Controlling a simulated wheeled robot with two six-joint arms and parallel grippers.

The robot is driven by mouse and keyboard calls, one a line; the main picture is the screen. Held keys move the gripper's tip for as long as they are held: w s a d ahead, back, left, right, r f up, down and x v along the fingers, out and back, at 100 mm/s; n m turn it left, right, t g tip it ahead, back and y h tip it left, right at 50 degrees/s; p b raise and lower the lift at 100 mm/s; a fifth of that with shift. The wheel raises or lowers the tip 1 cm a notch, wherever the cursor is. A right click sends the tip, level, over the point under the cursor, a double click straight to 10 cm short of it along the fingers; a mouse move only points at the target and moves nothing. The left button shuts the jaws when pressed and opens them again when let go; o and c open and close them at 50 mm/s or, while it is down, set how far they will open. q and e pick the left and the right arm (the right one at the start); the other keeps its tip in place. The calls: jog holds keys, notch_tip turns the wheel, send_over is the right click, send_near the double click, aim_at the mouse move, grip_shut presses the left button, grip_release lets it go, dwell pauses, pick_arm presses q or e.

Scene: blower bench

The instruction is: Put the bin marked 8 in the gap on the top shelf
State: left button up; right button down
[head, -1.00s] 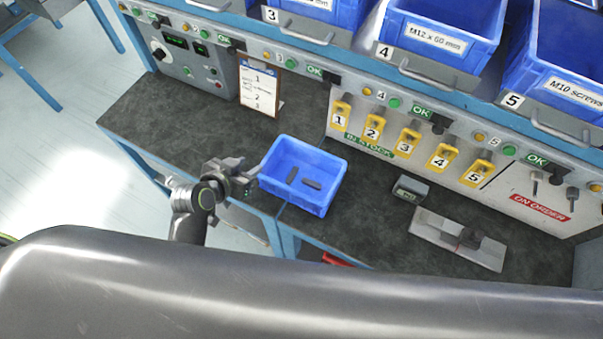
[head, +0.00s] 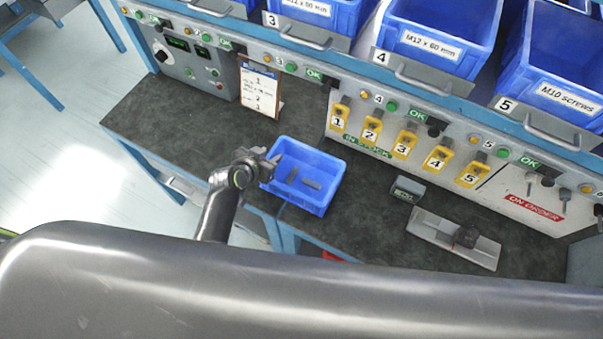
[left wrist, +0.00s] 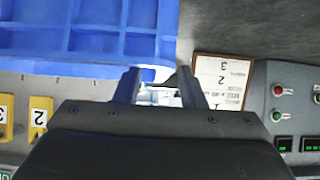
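A blue open bin (head: 312,160) sits on the dark bench top with a few small dark pieces inside. No number shows on its visible sides, so I cannot tell whether it is the bin marked 8. My left gripper (head: 264,163) is at the bin's left end, close to its rim. In the left wrist view the two fingers (left wrist: 158,80) are apart, with the blue bin (left wrist: 90,42) beside them at upper left; whether they touch it is unclear. My right gripper is not in view. The top shelf and its gap are out of view.
Blue bins stand on a shelf above the bench, over plates marked 3, 4 (head: 382,57) and 5. The bench left of the bin is clear.

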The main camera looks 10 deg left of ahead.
pick_arm(q)
jog(key=shift+w+d+f, duration=0.15)
jog(key=shift+w+f, duration=0.3)
jog(key=shift+w, duration=0.1)
grip_shut()
jog(key=shift+r, duration=0.1)
